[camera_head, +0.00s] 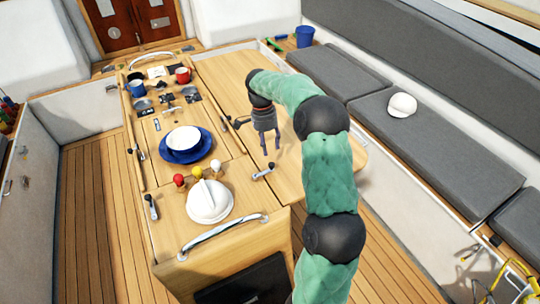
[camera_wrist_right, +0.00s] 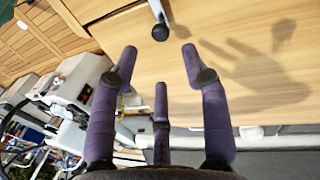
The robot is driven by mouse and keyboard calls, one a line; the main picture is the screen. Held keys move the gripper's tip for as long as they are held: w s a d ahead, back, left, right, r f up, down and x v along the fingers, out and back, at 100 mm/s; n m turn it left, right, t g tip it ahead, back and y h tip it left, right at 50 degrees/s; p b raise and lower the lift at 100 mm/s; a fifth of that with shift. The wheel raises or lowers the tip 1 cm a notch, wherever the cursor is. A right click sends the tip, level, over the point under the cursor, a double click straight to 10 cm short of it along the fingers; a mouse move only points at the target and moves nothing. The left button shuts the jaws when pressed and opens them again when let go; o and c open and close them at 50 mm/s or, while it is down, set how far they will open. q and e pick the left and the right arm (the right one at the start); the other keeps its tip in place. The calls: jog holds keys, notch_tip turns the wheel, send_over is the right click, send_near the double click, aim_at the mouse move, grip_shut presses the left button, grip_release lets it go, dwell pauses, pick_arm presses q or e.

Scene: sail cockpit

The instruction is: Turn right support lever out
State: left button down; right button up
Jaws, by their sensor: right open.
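Two small metal levers with black knobs sit along the right side of the table's centre section. One lever (camera_head: 237,123) is just left of my right gripper, and the other (camera_head: 263,172) is nearer the front, below it in the picture. My right gripper (camera_head: 270,145) hangs fingers down above the right table leaf, open and empty. In the right wrist view its purple fingers (camera_wrist_right: 160,60) are spread. A lever's black knob (camera_wrist_right: 160,32) and metal stem show just beyond the fingertips, apart from them. I cannot tell which lever this is. My left gripper is out of view.
The wooden table (camera_head: 228,72) carries a white bowl (camera_head: 184,138) on a blue plate, mugs and a white cap (camera_head: 209,201). More levers (camera_head: 151,207) line its left side. Grey cushions (camera_head: 440,150) with another white cap (camera_head: 402,105) lie on the right bench.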

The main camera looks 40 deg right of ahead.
jog(key=shift+w+r, duration=0.2)
jog(key=shift+r, duration=0.8)
jog(key=shift+w+r, duration=0.15)
jog(key=shift+r, duration=0.85)
jog(key=shift+r, duration=0.15)
